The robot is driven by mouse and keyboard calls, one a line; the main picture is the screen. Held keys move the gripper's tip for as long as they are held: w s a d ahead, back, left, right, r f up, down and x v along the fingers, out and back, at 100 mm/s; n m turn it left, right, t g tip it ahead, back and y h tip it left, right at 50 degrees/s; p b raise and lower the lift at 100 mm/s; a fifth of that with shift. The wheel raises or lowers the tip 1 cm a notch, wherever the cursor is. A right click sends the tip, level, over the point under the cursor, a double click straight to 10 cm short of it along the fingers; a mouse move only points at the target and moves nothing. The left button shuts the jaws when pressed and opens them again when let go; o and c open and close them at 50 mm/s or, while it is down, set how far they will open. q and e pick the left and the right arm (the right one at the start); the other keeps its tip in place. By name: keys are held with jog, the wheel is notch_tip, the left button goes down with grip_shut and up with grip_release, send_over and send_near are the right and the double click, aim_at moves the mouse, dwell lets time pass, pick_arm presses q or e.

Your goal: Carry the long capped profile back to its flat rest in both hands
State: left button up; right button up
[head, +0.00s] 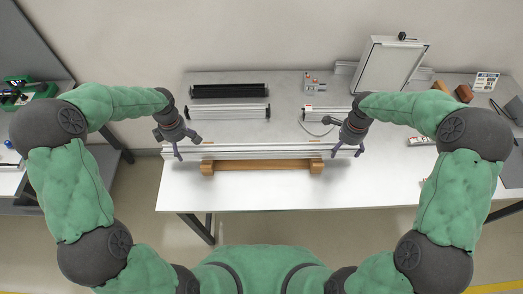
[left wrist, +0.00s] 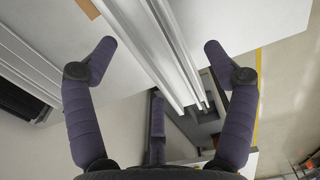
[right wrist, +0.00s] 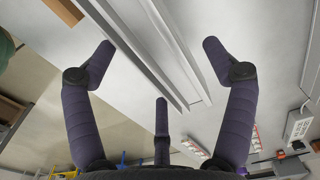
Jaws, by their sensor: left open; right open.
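The long silver profile (head: 262,152) lies left to right near the table's front edge, just behind a wooden cradle (head: 262,165) with a block at each end. Small orange-brown pieces (head: 208,142) show at its far side. My left gripper (head: 178,152) is open over the profile's left end. In the left wrist view the profile (left wrist: 150,40) runs between the spread fingers (left wrist: 158,48). My right gripper (head: 347,150) is open over the right end. In the right wrist view the profile (right wrist: 165,50) also passes between the fingers (right wrist: 160,50). The end caps are hard to make out.
Behind the profile lie a black bar (head: 230,90), a shorter silver profile (head: 228,112) and a small device with a cable (head: 322,114). A white panel box (head: 391,65) stands at the back right. The table front (head: 260,192) is clear.

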pick_arm(q)
jog(key=shift+f, duration=1.05)
pick_arm(e)
jog(key=shift+f, duration=1.05)
pick_arm(q)
jog(key=shift+c, duration=0.3)
pick_arm(e)
jog(key=shift+c, duration=0.3)
pick_arm(q)
grip_shut()
pick_arm(e)
grip_shut()
